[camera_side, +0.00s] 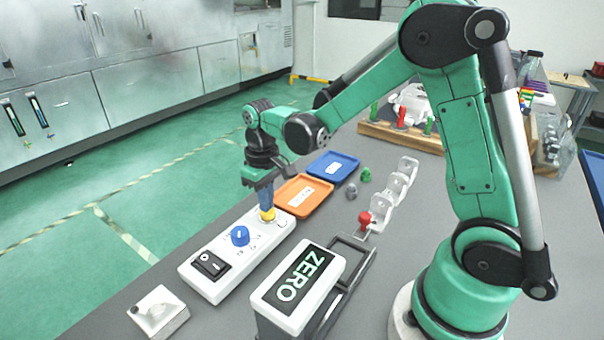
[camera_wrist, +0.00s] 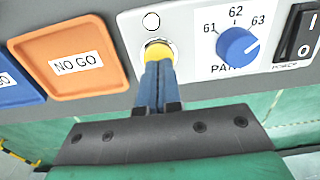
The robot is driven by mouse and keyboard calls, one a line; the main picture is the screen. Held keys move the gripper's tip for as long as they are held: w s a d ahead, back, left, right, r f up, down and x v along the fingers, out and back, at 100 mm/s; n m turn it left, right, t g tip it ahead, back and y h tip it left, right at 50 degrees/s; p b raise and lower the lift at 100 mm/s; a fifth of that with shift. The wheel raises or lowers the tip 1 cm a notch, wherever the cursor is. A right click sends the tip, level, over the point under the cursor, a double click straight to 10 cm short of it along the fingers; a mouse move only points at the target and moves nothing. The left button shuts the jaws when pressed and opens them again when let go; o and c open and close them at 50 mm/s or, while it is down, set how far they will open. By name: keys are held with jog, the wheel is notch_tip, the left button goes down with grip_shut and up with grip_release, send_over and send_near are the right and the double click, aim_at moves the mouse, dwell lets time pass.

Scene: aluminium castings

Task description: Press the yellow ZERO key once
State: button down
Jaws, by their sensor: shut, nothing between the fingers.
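The yellow key (camera_side: 267,213) is a small round button at the far end of a white control panel (camera_side: 213,275). It also shows in the wrist view (camera_wrist: 158,50), near the top middle. My gripper (camera_side: 266,205) points down at the yellow key with its blue fingers shut together and nothing between them. In the wrist view the fingertips (camera_wrist: 159,66) overlap the near edge of the key and hide part of it. I cannot tell whether they touch it or whether the key is pushed in. A display (camera_side: 303,277) beside the panel reads ZERO.
The panel also carries a blue knob (camera_wrist: 238,47) and a black power switch (camera_wrist: 298,35). An orange NO GO tray (camera_wrist: 70,55) sits beside the panel, with a blue tray (camera_side: 333,164) beyond.

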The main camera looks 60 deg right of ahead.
jog(key=shift+f, duration=0.25)
jog(key=shift+f, duration=0.9)
notch_tip(320, 180, up, 14)
dwell(0.3)
dwell(0.5)
jog(key=s+a+f+t, duration=0.2)
jog(key=s+a+t, duration=0.2)
jog(key=s+t, duration=0.3)
jog(key=shift+s+f, duration=0.4)
jog(key=shift+s, duration=0.25)
